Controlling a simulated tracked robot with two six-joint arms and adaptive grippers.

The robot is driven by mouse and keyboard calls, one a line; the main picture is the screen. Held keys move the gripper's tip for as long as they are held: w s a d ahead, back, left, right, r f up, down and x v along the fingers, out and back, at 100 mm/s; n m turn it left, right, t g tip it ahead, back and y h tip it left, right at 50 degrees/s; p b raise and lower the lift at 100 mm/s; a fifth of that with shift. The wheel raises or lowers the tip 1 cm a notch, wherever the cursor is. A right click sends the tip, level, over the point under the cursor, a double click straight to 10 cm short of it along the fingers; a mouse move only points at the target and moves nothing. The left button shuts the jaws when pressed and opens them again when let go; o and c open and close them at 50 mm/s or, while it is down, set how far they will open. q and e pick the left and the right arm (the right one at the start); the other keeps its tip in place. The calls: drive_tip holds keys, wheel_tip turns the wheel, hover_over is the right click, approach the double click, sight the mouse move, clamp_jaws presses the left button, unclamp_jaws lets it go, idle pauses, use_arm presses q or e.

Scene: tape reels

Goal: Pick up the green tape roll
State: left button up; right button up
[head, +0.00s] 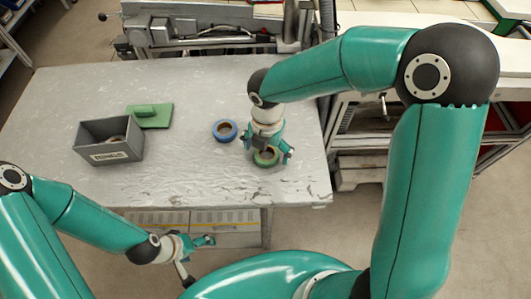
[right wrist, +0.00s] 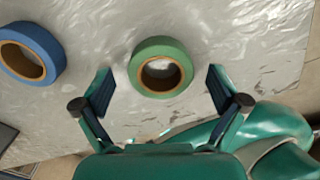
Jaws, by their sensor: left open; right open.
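The green tape roll (head: 266,157) lies flat on the grey table (head: 185,180), near its right end. In the right wrist view the green tape roll (right wrist: 161,47) shows its brown core ring and sits between the spread fingers. My right gripper (head: 269,157) is open above the roll, with one finger on each side; in the wrist view the fingers (right wrist: 162,90) are apart from the roll. My left gripper (head: 197,255) is open and empty, low in front of the table's front edge.
A blue tape roll (head: 225,130) lies left of the green one; it also shows in the right wrist view (right wrist: 30,53). The table's front middle is clear.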

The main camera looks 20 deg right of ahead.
drive_tip(key=shift+f, duration=0.2)
drive_tip(key=c, duration=1.2)
